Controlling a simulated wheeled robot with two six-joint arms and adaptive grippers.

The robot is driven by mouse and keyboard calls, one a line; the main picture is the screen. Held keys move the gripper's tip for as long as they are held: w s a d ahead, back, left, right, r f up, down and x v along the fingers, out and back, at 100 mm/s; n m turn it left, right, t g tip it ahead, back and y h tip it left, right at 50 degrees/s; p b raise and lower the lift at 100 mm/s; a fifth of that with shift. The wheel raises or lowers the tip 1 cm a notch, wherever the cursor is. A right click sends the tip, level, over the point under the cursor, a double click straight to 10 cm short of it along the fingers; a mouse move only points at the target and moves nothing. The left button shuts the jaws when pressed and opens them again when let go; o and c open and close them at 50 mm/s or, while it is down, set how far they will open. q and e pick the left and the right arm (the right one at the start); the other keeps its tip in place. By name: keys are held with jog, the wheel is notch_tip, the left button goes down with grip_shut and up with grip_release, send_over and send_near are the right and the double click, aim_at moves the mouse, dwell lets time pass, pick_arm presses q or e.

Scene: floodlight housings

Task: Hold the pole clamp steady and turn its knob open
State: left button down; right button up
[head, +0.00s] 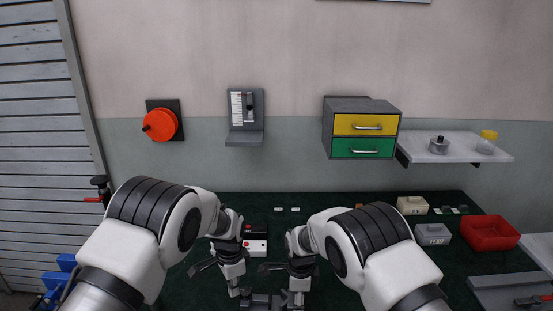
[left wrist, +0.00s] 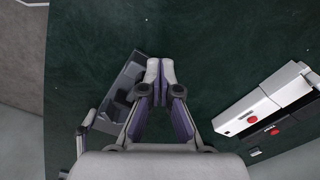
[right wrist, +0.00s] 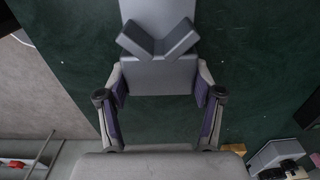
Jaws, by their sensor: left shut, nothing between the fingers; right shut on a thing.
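The grey pole clamp (head: 262,301) is at the bottom edge of the head view, between my two grippers, partly cut off. In the right wrist view its grey body (right wrist: 160,76) and V-shaped jaw lie between my right fingers. My right gripper (head: 298,298) is shut on this body; it also shows in the right wrist view (right wrist: 158,82). My left gripper (head: 238,290) is shut and empty. In the left wrist view its fingertips (left wrist: 160,70) meet beside a grey part of the clamp (left wrist: 122,88); whether they touch it I cannot tell. I cannot make out the knob.
White and black boxes with red buttons (head: 254,240) stand behind my left gripper. A red bin (head: 489,232) and lidded boxes (head: 432,234) are at the right of the dark green tabletop. A drawer unit (head: 362,128) and shelf (head: 455,147) hang on the wall.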

pick_arm(q)
jog(key=shift+d, duration=0.25)
dwell(0.4)
jog(key=shift+s+d, duration=0.1)
jog(key=shift+s, duration=0.1)
jog(key=shift+s+d, duration=0.15)
jog(key=shift+s, duration=0.35)
jog(key=shift+s+d, duration=0.25)
jog(key=shift+d, duration=0.1)
jog(key=shift+s, duration=0.15)
jog(key=shift+s+a, duration=0.2)
jog(key=shift+s, duration=0.05)
notch_tip(320, 180, up, 6)
dwell(0.5)
